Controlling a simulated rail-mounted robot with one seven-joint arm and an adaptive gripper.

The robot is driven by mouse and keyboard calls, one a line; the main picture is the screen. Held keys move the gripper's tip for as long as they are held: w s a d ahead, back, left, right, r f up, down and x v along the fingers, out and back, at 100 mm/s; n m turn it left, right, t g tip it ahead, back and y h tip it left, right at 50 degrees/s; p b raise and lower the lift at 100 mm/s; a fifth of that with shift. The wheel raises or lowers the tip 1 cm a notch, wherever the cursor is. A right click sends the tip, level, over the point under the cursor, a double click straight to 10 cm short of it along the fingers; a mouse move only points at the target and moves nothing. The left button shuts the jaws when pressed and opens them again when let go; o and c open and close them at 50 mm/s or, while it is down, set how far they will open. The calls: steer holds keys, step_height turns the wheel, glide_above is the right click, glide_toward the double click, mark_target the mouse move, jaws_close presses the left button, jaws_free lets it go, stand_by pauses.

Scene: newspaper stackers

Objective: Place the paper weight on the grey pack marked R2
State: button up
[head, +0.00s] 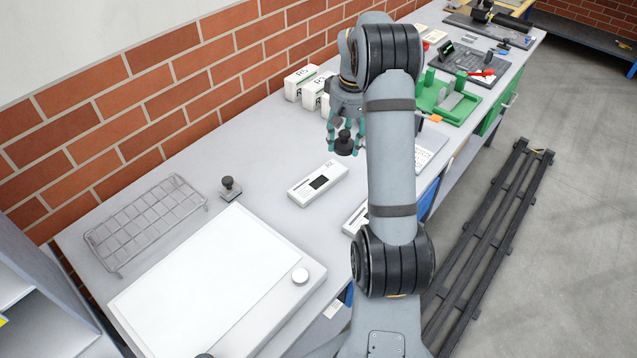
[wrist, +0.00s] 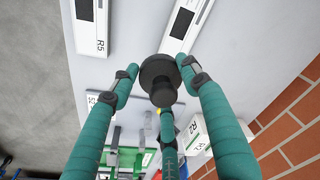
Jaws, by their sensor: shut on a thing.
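My gripper (head: 345,138) is shut on a black knobbed paper weight (head: 344,147), held in the air above the bench. In the wrist view, the fingers of my gripper (wrist: 160,88) close around the weight (wrist: 157,75). A light grey pack (head: 304,191) with a dark panel lies flat on the bench, below and left of the weight in the head view. Its small mark looks like R2. The same pack (wrist: 180,22) shows partly at the top of the wrist view, beyond the weight and apart from it.
Another pack, marked R5 (wrist: 101,45), lies beside it, partly hidden by my arm in the head view. White boxes (head: 299,84) stand by the brick wall. A second black knobbed piece (head: 229,184), a wire rack (head: 150,222) and a large white board (head: 215,285) occupy the left bench.

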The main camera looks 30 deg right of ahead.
steer(key=shift+w+d+n, duration=0.15)
steer(key=shift+d+n, duration=0.05)
steer(key=shift+n, duration=0.1)
steer(key=shift+a+f, duration=0.1)
steer(key=shift+a, duration=0.3)
steer(key=p, duration=0.2)
glide_above(305, 191)
steer(key=shift+n, duration=0.3)
steer(key=f, duration=0.6)
steer(key=shift+s+a+f, duration=0.1)
steer(key=shift+s+f, duration=0.15)
step_height(305, 191, down, 3)
steer(key=shift+f+p, duration=0.1)
steer(key=shift+p, duration=0.7)
steer(key=shift+f, duration=0.45)
steer(key=shift+f, duration=0.2)
steer(key=o, duration=1.5)
steer(key=shift+r, duration=0.1)
steer(key=shift+o, duration=0.2)
